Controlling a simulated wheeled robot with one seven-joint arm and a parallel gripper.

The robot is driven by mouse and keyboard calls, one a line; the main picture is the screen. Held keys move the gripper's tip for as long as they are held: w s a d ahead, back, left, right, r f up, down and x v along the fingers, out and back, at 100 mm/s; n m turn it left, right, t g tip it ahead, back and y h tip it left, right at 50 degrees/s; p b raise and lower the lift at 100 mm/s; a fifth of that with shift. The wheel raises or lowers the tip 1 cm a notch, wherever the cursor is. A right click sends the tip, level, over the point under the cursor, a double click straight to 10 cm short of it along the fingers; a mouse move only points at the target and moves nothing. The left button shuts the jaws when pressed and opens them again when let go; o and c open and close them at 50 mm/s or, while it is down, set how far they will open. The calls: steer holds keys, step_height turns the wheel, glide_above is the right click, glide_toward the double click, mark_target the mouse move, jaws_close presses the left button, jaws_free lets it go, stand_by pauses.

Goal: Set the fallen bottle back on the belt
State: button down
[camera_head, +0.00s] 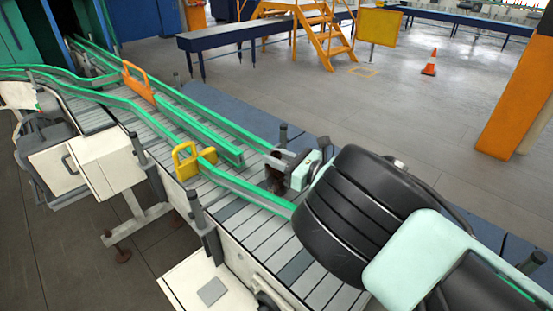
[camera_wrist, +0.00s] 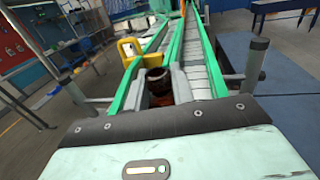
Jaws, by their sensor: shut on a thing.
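My gripper (camera_head: 284,166) is over the conveyor belt (camera_head: 236,216), near the end of the green guide rail. It is shut on a dark amber bottle (camera_head: 273,181), which shows as a small brown shape at the fingers. In the wrist view, the bottle (camera_wrist: 159,88) sits between the two grey fingers of my gripper (camera_wrist: 160,80), with its dark round top facing up. The bottle looks roughly upright. Its base is hidden, so I cannot tell whether it touches the belt.
Green rails (camera_head: 215,135) run along the belt. A yellow bracket (camera_head: 185,161) and an orange bracket (camera_head: 138,82) stand over it. Grey posts (camera_wrist: 256,64) rise beside the belt. An orange pillar (camera_head: 518,95) and a traffic cone (camera_head: 429,64) stand farther off on open floor.

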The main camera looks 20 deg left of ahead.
steer(key=c, duration=1.2)
jaws_free()
